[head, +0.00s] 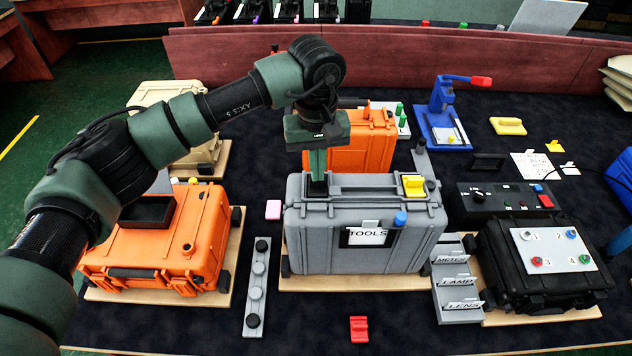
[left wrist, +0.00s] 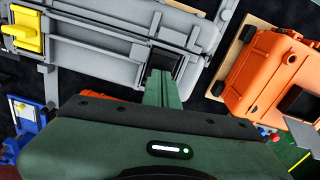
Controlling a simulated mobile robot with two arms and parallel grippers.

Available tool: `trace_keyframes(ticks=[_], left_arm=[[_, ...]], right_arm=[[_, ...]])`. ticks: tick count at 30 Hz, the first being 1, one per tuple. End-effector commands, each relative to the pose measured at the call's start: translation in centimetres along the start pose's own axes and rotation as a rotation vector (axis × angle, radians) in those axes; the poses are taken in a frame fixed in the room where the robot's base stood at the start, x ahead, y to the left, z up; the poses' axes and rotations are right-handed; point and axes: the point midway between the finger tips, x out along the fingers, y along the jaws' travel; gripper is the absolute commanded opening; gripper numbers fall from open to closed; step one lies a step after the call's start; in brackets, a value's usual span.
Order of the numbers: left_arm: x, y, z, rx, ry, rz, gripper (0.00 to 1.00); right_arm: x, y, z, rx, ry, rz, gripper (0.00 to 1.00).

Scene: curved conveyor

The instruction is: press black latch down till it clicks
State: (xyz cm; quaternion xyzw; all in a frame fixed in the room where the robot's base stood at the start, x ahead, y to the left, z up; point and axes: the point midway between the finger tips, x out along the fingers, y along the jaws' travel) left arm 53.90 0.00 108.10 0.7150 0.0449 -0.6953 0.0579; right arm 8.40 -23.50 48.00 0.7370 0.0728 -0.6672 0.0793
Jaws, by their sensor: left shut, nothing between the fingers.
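A grey case (head: 365,245) with a TOOLS label stands on a wooden board in the middle of the head view. The black latch (head: 318,189) is on the case's top edge, toward its left end. In the left wrist view the dark latch (left wrist: 166,60) lies right at my fingertips. My left gripper (head: 317,175) is shut and empty, pointing down at the latch from above. The fingertips look to touch it or nearly so; I cannot tell which. The fingers hide part of the latch. My right gripper is not in view.
A yellow latch (head: 413,185) sits at the case's right end, with a blue knob (head: 401,219) below it. An orange case (head: 160,245) stands to the left, another (head: 350,140) behind. A black case (head: 540,260) and a grey stepped rack (head: 455,285) stand to the right.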

Motion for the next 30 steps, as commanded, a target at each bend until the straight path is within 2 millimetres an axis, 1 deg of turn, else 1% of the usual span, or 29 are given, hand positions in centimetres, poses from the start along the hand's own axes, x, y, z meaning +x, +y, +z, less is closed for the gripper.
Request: trace_keyframes(ticks=[1, 8, 14, 24, 27, 30], left_arm=[[2.1, -0.3, 0.9, 0.004, -0.032, -0.021, 0.0], [1.7, -0.3, 0.9, 0.004, -0.031, -0.021, 0.0], [-0.1, -0.3, 0.8, 0.005, -0.03, -0.023, 0.0], [-4.0, -0.2, 0.6, 0.004, -0.022, -0.019, 0.0], [-4.5, -0.2, 0.6, 0.004, -0.022, -0.019, 0.0], [-4.6, -0.2, 0.6, 0.004, -0.021, -0.019, 0.0]], right_arm=[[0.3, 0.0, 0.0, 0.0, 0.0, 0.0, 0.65], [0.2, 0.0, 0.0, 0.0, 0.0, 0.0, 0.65], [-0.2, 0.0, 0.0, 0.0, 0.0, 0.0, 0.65], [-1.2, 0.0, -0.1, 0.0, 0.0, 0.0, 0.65], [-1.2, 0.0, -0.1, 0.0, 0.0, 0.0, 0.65], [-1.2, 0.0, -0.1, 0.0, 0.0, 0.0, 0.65]])
